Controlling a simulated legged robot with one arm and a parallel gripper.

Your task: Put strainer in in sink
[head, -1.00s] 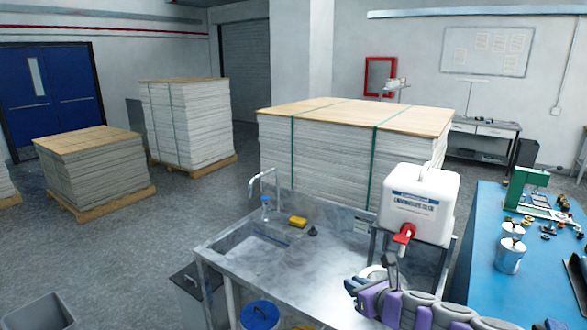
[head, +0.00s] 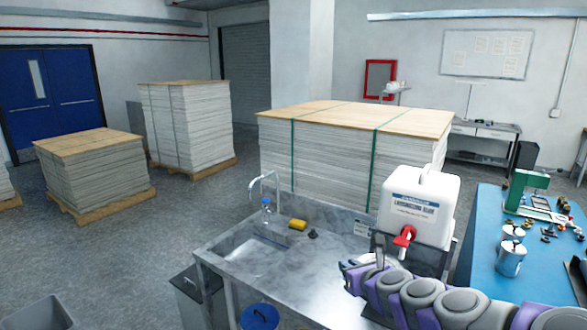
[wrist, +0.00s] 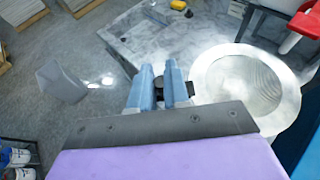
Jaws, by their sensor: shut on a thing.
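A steel sink basin (head: 250,255) is sunk into the left part of the metal counter in the head view. The counter and basin (wrist: 140,35) also show at the top of the wrist view. A round metal mesh strainer (wrist: 245,85) is at the right of the wrist view, above the counter. My gripper (wrist: 165,88) is shut on its dark handle, left of the bowl. In the head view my gripper (head: 352,273) is over the counter's right part, right of the basin. The strainer is mostly hidden there by my arm.
A tap (head: 265,190), a bottle (head: 266,207) and a yellow sponge (head: 298,225) are at the counter's back. A white jug (head: 418,208) with a red spout stands near my arm. A blue table (head: 500,285) is at right. The counter's middle looks clear.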

